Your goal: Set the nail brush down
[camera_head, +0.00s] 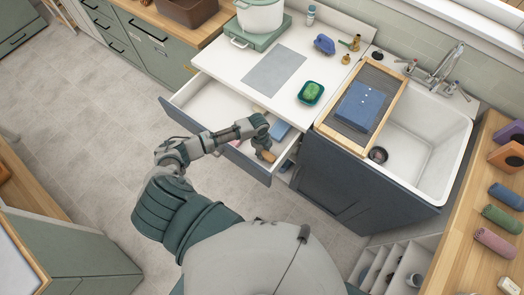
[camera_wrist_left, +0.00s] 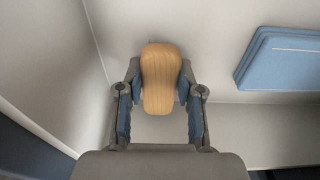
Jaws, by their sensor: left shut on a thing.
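The nail brush is a wooden, rounded piece that shows in the wrist view (camera_wrist_left: 159,82) and as a small brown shape in the head view (camera_head: 266,156). My left gripper (camera_wrist_left: 160,92) is shut on it, one finger on each side. In the head view my left gripper (camera_head: 263,145) is at the right part of the open drawer (camera_head: 200,98). The brush is over the pale drawer interior; I cannot tell whether it touches the bottom. Any bristles are hidden underneath. My right gripper is not in view.
A blue folded item (camera_wrist_left: 282,58) lies in the drawer near the brush. On the white counter above are a grey mat (camera_head: 274,68), a green soap dish (camera_head: 311,93) and a blue object (camera_head: 324,44). The sink (camera_head: 430,130) is right. The drawer's left part looks clear.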

